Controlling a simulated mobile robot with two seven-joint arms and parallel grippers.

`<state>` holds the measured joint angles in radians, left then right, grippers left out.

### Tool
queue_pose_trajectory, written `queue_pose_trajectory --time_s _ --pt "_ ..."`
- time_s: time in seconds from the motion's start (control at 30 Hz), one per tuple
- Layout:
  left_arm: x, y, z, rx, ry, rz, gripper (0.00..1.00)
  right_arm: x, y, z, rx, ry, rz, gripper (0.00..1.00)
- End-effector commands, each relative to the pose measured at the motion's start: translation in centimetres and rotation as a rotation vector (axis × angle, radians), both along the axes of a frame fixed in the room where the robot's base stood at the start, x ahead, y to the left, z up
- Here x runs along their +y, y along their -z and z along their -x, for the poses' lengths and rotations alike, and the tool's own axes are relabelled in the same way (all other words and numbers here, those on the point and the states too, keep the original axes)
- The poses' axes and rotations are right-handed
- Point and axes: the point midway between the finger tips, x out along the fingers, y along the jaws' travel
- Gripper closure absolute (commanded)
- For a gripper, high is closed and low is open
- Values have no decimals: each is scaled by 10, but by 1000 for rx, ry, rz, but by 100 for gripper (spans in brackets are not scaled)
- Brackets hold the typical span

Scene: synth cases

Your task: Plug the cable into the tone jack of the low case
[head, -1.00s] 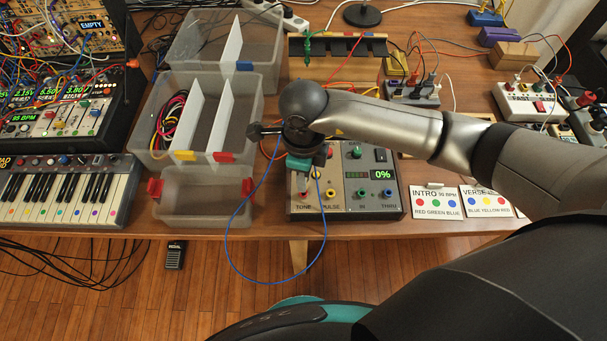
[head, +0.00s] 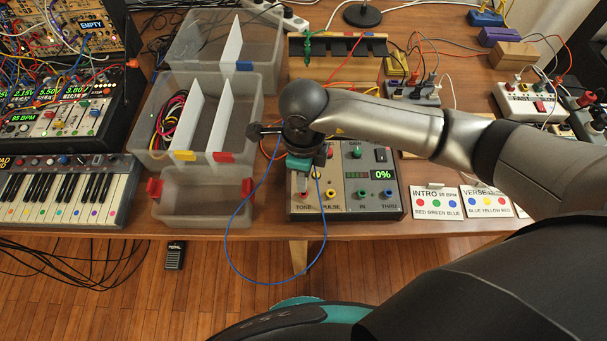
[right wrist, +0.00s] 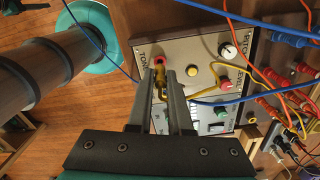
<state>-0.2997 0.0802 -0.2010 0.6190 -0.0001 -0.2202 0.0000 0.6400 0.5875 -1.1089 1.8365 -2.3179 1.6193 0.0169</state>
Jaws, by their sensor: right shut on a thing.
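The low case (head: 376,205) stands near the front edge of the table, with TONE and PULSE jacks along its front left. My right gripper (right wrist: 162,76) is over its left panel, pointing down, shut on a cable plug (right wrist: 161,86) that looks yellowish between the fingertips. The fingertips are right at the red-collared tone jack (right wrist: 159,61). I cannot tell whether the plug tip is in it. A blue cable (head: 229,240) hangs in a loop from the gripper area over the table edge. The yellow pulse jack (right wrist: 192,70) is just beside. My left gripper is not in view.
A clear bin (head: 205,208) with red clips stands left of the case, with a larger divided bin (head: 148,150) behind it. Cards (head: 436,203) lie to the right. A cable rack (head: 335,66) stands behind. A keyboard (head: 62,198) is far left.

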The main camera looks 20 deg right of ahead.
Motion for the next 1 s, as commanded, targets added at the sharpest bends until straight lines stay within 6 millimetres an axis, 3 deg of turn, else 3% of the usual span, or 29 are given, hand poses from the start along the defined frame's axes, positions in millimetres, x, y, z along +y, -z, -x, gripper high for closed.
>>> queue_pose_trajectory --time_s 1.0 --pt "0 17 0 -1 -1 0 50 0 20 0 0 1 0 100"
